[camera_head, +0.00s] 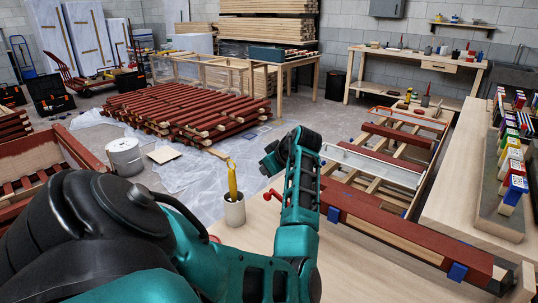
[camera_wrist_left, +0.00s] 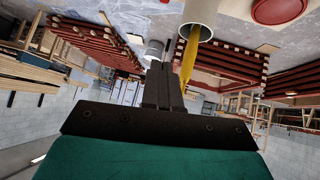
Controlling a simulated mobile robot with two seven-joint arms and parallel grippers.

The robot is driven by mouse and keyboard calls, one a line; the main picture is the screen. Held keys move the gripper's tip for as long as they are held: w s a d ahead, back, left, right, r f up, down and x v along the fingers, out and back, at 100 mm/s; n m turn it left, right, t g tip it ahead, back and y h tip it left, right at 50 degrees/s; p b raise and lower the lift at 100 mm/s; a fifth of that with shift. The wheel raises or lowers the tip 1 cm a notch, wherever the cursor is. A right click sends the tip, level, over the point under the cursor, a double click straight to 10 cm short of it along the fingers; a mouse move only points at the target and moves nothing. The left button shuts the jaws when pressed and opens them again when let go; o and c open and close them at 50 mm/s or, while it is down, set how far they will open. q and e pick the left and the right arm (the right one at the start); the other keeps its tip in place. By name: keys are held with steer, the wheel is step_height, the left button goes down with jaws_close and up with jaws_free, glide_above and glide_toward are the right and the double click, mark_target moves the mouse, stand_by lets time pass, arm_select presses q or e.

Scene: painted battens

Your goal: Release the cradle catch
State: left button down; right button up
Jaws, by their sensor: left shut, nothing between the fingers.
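A long red-painted batten (camera_head: 400,235) lies along the workbench, with blue blocks (camera_head: 457,271) under or around it, which look like cradle parts. No catch can be made out for certain. A round red disc (camera_wrist_left: 278,10) shows at the top of the left wrist view, beside a pale cup (camera_wrist_left: 200,14). In the head view the cup (camera_head: 234,211) stands on the bench with a yellow-handled tool (camera_head: 232,180) in it. My left gripper (camera_head: 268,160) is raised beyond the cup, shut and empty; its fingers (camera_wrist_left: 164,85) are together in the wrist view. My right gripper is out of view.
A rack with more battens (camera_head: 375,165) stands beyond the bench. Bare bench (camera_head: 350,275) lies in front of the batten.

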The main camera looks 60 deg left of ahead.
arm_select(q)
steer(key=r, duration=0.3)
steer(key=d+r, duration=0.1)
steer(key=r, duration=0.1)
steer(key=shift+s, duration=0.35)
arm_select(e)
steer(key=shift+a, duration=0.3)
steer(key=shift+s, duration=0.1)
